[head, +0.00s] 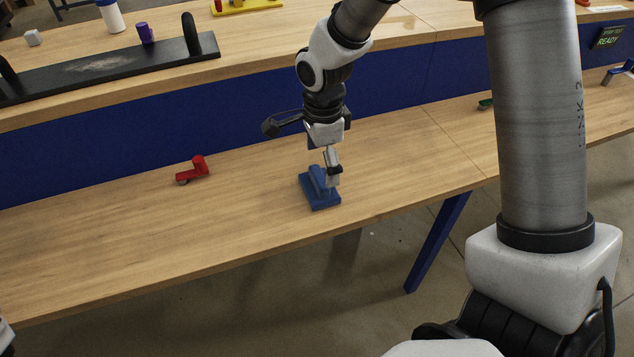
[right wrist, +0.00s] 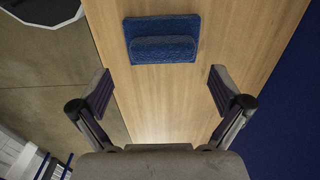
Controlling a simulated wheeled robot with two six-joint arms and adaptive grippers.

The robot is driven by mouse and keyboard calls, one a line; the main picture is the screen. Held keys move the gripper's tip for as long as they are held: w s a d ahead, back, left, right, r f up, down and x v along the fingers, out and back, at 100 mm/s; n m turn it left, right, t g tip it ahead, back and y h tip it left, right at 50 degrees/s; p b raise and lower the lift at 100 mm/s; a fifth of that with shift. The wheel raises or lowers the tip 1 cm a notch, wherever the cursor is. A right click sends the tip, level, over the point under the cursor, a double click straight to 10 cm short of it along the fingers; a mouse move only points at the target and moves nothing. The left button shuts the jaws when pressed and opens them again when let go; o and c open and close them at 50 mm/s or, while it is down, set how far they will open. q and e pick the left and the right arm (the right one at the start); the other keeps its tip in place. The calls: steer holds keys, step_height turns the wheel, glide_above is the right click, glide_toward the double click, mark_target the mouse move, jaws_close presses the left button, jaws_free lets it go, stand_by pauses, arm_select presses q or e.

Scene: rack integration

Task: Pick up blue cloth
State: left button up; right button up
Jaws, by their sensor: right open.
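A red object (head: 194,170) lies on the lower bench (head: 110,235) to the left. A small green object (head: 486,104) lies farther right. A black tray with handles (head: 110,68) stands on the raised shelf behind. The bench around the cloth is clear; its front edge is close.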

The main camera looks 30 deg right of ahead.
mark_target(320, 176)
steer(key=f, duration=0.4)
steer(key=shift+w+a+f, duration=0.2)
steer(key=shift+w+f, duration=0.2)
steer(key=shift+s+r, duration=0.15)
steer(key=shift+s, duration=0.1)
steer(key=c, duration=1)
steer(key=shift+r, duration=0.1)
